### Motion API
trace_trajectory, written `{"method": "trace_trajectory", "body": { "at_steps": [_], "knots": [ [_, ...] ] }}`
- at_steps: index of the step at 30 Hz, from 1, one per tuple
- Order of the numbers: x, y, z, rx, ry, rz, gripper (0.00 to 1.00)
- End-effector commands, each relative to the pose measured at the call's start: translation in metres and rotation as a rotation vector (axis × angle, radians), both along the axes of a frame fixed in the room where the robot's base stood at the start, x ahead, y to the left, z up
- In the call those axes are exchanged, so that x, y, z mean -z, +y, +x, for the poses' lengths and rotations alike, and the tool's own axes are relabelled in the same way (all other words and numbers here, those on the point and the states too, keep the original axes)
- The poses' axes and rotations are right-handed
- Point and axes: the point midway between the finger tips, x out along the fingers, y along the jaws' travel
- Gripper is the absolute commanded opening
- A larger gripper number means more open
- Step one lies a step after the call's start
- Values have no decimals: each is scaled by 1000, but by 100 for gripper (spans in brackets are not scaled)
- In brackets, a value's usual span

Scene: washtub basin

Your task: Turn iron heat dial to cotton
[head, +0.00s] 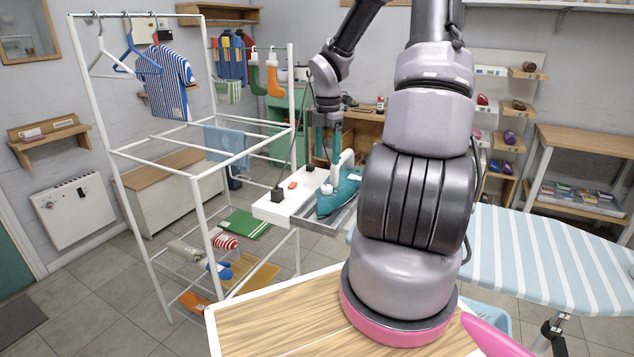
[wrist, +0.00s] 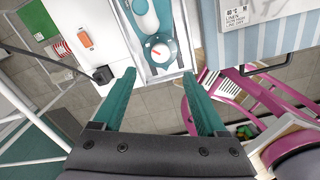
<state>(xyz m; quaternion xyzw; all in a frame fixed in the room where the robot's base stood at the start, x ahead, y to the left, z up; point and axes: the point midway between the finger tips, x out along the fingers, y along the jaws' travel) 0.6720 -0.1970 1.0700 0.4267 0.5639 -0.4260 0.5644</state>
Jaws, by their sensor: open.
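The teal-and-white iron (head: 343,192) lies on a grey metal rest (head: 325,222) beside a white ledge. In the wrist view the iron (wrist: 143,14) shows at the top centre, partly cut off by the frame. Its round white heat dial (wrist: 160,52) carries a red mark; the heat settings around it are too small to read. The dial (head: 327,188) also shows small in the head view. My gripper (wrist: 157,78) is open and empty, its teal fingers apart on either side below the dial in the picture. Neither finger visibly touches the iron.
The white ledge (head: 270,208) holds a black plug (head: 278,194) and an orange item (head: 293,185). A white drying rack (head: 205,215) stands to the left. A striped ironing board (head: 545,255) is at right. A printed care label (wrist: 250,10) lies on striped cloth.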

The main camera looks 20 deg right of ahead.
Motion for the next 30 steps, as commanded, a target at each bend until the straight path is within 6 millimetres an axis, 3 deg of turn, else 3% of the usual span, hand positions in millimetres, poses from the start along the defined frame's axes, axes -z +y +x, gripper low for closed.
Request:
{"method": "trace_trajectory", "body": {
  "at_steps": [15,28,29,30],
  "knots": [
    [88,2,-1,0,3,1,74],
    [100,1,-1,4,1,0,74],
    [99,1,-1,4,1,0,71],
    [99,1,-1,4,1,0,55]
  ]
}}
